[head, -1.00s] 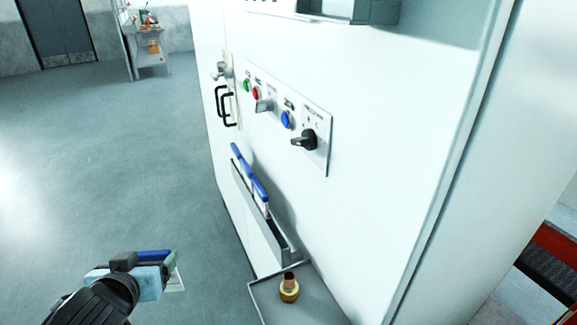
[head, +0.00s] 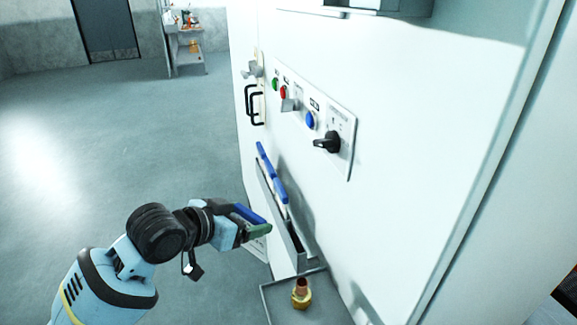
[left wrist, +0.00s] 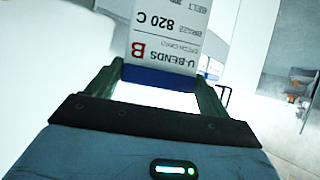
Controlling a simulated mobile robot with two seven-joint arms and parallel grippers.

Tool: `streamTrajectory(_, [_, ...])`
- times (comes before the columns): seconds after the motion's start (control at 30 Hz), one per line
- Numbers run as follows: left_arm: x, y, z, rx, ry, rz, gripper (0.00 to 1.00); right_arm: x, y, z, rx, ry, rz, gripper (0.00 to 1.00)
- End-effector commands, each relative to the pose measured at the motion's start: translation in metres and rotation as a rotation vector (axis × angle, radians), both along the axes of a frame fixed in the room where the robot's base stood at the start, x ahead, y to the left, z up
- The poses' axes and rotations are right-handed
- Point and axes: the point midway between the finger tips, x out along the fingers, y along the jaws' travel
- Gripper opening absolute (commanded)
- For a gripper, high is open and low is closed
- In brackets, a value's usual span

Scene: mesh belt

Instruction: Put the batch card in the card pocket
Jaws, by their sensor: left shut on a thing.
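The batch card (left wrist: 168,38) is white with a blue edge strip and printed text, including "U-BENDS" and "820 C". My left gripper (head: 256,224) is shut on its blue edge, and the white part of the card hangs below the fingers in the head view. The card pocket (head: 296,246) is a narrow grey holder on the white cabinet front. Blue-topped cards (head: 272,172) stand in its far part; its near part looks empty. My gripper is just left of the pocket's near half; I cannot tell the exact gap. My right gripper is not in view.
A grey tray (head: 277,299) below the pocket's near end holds a brass fitting (head: 301,295). Above is a control panel (head: 341,122) with buttons and a black knob (head: 327,142). Open floor lies left.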

Motion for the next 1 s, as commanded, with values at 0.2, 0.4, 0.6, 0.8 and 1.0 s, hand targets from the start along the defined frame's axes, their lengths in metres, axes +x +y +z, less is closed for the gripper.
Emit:
streamTrajectory(0.2, [0.02,-0.05,0.047,0.0,-0.003,-0.292,0.57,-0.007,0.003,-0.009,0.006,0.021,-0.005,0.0])
streamTrajectory(0.4, [0.025,-0.077,0.087,0.001,-0.003,-0.468,0.57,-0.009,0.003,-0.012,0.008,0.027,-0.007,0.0])
streamTrajectory(0.6, [0.025,-0.088,0.107,0.001,0.0,-0.545,0.57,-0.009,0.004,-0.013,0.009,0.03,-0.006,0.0])
streamTrajectory(0.8, [0.025,-0.091,0.112,0.0,0.001,-0.562,0.57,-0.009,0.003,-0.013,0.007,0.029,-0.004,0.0])
streamTrajectory(1.0, [0.025,-0.09,0.112,0.0,0.001,-0.56,0.57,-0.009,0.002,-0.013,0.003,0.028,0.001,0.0])
